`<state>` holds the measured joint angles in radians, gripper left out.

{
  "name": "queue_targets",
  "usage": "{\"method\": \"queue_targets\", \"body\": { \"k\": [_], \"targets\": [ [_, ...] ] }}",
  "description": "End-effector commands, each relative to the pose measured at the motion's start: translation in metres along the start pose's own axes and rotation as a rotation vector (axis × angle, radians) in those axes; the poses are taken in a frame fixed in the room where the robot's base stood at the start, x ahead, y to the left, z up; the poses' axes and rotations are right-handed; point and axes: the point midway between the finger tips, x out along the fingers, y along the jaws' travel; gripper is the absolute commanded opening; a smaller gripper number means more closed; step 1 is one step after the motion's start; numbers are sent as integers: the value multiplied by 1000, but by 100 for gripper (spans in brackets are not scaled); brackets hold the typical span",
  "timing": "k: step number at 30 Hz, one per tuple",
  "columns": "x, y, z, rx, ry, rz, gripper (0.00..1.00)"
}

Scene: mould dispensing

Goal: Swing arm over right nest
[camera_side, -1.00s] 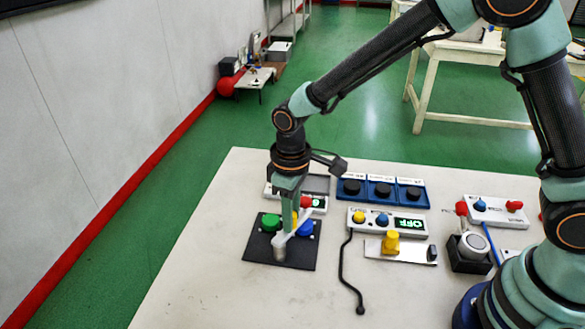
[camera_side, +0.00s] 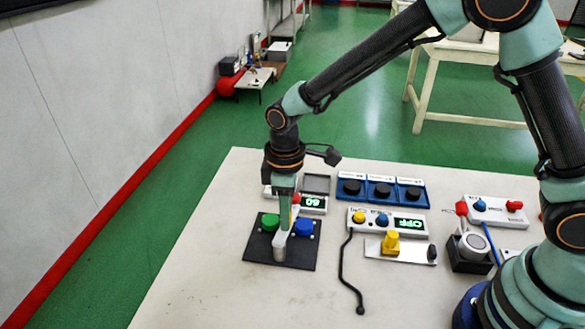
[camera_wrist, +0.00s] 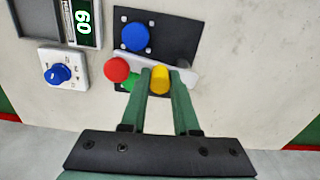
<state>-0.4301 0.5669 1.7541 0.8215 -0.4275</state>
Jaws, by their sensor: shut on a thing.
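A black plate (camera_side: 262,250) carries a green round piece (camera_side: 269,222) on the left and a blue one (camera_side: 304,227) on the right. A pale swing arm (camera_side: 281,240) rises from its post near the plate's front edge and lies between them. My gripper (camera_side: 286,213) points down over the plate, shut on the arm's yellow knob (camera_wrist: 160,80). In the wrist view the pale arm (camera_wrist: 182,73) passes behind my fingers, the blue piece (camera_wrist: 135,37) is clear, and the green piece (camera_wrist: 129,85) is mostly hidden. A red ball (camera_wrist: 116,69) shows beside the green.
A display panel (camera_side: 313,202) stands just behind the plate. To the right are a white box with an OFF display (camera_side: 408,223), a yellow knob on a metal plate (camera_side: 391,242) and a black cable (camera_side: 343,270). A blue tray (camera_side: 365,199) lies farther back.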

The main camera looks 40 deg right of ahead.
Motion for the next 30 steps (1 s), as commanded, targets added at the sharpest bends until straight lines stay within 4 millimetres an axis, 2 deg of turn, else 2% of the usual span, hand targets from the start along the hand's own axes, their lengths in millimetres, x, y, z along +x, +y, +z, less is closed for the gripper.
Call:
{"method": "queue_targets", "body": {
  "k": [15,22,30],
  "targets": [
    [-3,0,-20,-434,5,4,0],
    [-3,-1,-24,-547,5,4,0],
    [-3,-2,-26,-601,5,5,0]
  ]
}}
